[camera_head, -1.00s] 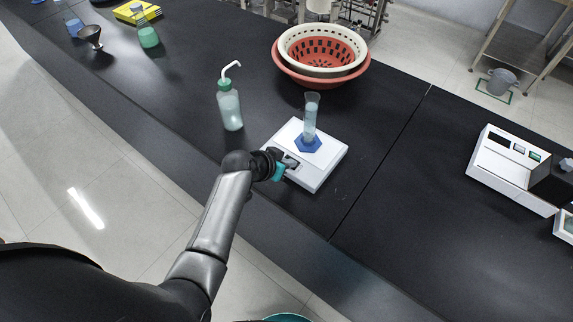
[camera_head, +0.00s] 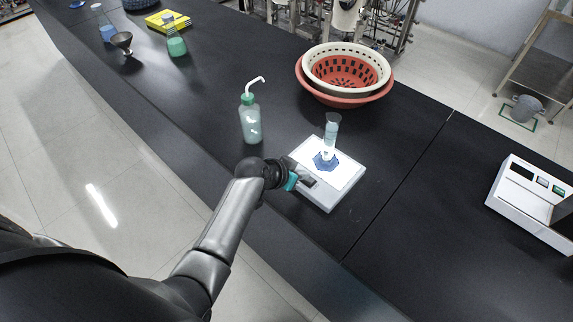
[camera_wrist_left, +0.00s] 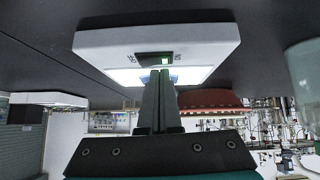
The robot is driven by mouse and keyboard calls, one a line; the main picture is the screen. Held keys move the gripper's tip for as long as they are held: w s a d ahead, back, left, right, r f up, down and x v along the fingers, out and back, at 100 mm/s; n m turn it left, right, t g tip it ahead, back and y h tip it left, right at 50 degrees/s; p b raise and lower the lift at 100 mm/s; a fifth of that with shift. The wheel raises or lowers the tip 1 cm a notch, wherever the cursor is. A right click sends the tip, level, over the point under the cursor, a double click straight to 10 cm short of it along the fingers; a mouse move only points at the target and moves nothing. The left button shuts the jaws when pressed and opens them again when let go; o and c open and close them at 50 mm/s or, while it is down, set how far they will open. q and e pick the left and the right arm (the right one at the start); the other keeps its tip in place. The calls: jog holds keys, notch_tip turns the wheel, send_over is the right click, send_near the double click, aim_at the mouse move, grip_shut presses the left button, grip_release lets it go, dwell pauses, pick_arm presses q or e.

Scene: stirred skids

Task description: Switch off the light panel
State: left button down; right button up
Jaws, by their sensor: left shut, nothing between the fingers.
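The light panel (camera_head: 347,191) is a flat white box on the black bench. Its top glows bright white. On its near side is a dark switch, which shows in the left wrist view (camera_wrist_left: 148,60) with a lit green part. A graduated cylinder (camera_head: 332,130) with a blue hexagonal base stands upright on the panel. My left gripper (camera_head: 300,182) is at the panel's near-left side. In the left wrist view its fingers (camera_wrist_left: 160,76) are shut and empty, with the tips at the switch. I cannot tell if they touch it. My right gripper is not in view.
A wash bottle (camera_head: 250,122) stands just behind-left of the panel. Stacked cream and red baskets (camera_head: 346,98) sit behind it. A white instrument (camera_head: 535,205) is at the right. A green-liquid flask (camera_head: 176,45) stands far left. The bench right of the panel is clear.

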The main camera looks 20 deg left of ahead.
pick_arm(q)
jog(key=r+p, duration=0.2)
jog(key=r, duration=0.1)
jog(key=shift+w+a+r+p, duration=0.15)
jog(key=shift+a+r+p, duration=0.1)
jog(key=shift+p, duration=0.15)
jog(key=v, duration=0.9)
jog(key=shift+s+a+p, duration=0.3)
jog(key=shift+s+p, duration=0.05)
jog(key=shift+p, duration=0.05)
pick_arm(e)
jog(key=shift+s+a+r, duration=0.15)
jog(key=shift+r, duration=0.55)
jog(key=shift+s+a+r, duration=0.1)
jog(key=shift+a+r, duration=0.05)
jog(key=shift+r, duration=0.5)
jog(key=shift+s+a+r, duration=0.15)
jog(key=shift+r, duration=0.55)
pick_arm(q)
jog(key=shift+w+r, duration=0.1)
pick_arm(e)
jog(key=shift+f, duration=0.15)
